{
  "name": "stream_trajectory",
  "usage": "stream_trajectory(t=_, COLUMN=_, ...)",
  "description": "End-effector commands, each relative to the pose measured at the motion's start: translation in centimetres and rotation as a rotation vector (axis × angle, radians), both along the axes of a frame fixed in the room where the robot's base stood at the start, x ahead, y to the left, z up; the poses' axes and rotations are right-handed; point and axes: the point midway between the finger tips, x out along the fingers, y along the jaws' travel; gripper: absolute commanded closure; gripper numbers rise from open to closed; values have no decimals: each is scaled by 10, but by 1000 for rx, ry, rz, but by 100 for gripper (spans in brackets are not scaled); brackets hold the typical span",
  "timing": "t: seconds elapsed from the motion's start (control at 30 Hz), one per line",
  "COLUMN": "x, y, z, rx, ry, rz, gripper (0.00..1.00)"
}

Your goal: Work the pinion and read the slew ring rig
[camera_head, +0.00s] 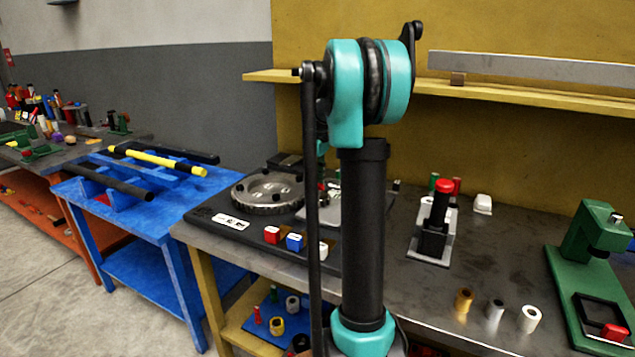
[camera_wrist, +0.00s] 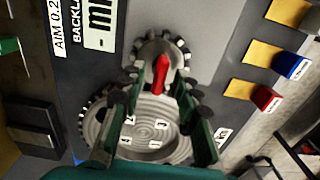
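The slew ring (camera_head: 268,190) is a grey toothed disc lying on the black rig plate (camera_head: 205,216) in the head view. In the wrist view the slew ring (camera_wrist: 150,143) shows numbered marks. A smaller toothed pinion (camera_wrist: 148,52) sits beyond it, with a red upright handle (camera_wrist: 161,76) on top. My gripper (camera_wrist: 155,90) is open over the ring, its fingers apart and the handle showing in the gap just past the tips; contact cannot be told. A readout (camera_wrist: 100,22) has only dashes and part of "mm" visible. My arm hides the pinion in the head view.
Red (camera_head: 272,234), blue (camera_head: 295,241) and white (camera_head: 321,250) blocks line the plate's front edge. A red-topped device (camera_head: 436,222) and a green press (camera_head: 590,260) stand right on the bench. A blue table (camera_head: 120,205) with rods is at left.

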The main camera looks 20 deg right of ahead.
Motion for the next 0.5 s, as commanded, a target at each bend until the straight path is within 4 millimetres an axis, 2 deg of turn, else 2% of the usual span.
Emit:
stream_trajectory(t=0.27, x=0, y=0, z=-1, rx=0, ry=0, rz=0, gripper=69)
stream_trajectory(t=0.5, x=0, y=0, z=-1, rx=0, ry=0, rz=0, gripper=99)
